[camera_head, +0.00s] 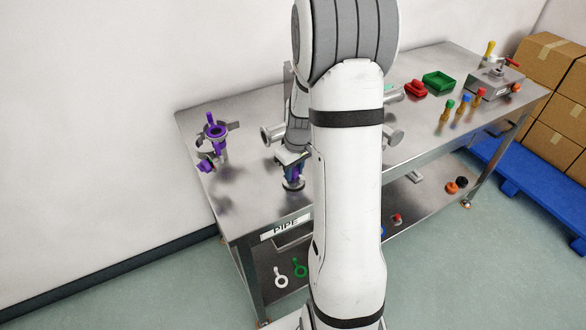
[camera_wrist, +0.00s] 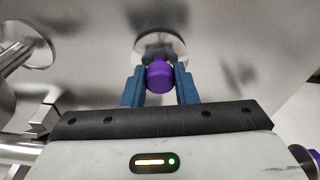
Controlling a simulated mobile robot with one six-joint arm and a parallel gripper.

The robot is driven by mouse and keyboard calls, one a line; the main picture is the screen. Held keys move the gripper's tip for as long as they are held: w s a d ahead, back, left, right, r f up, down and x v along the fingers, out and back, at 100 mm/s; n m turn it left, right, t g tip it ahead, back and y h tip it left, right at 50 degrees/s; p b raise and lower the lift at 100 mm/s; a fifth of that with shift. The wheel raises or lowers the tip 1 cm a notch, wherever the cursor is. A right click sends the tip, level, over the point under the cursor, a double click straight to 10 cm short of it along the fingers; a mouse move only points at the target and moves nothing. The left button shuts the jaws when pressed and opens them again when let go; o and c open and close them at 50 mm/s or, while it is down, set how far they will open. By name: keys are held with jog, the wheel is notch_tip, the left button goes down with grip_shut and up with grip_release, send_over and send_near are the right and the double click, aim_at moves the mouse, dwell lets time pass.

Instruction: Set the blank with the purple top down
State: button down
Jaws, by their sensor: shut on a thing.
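The blank with the purple top (camera_wrist: 160,76) is between the two blue fingers of my gripper (camera_wrist: 159,88) in the wrist view. My gripper is shut on the purple top. The blank's round metal flange (camera_wrist: 148,45) shows beyond the fingers. In the head view my gripper (camera_head: 292,166) points down over the front left part of the steel table (camera_head: 250,190), with the blank (camera_head: 293,184) below it, upright. The flange is at or very close to the tabletop; I cannot tell whether it touches. My arm hides part of the table.
A purple-and-metal clamp assembly (camera_head: 213,130) stands at the table's left. A metal pipe fitting (camera_head: 268,136) is close behind my gripper. Red (camera_head: 416,89) and green (camera_head: 438,82) trays and several colored-top pieces stand at the right.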

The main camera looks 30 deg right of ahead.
jog(key=shift+f, duration=0.2)
jog(key=shift+f+b, duration=0.25)
jog(key=shift+b, duration=0.05)
jog(key=c, duration=1.1)
grip_release()
jog(key=shift+r, duration=0.1)
jog(key=shift+c, duration=0.2)
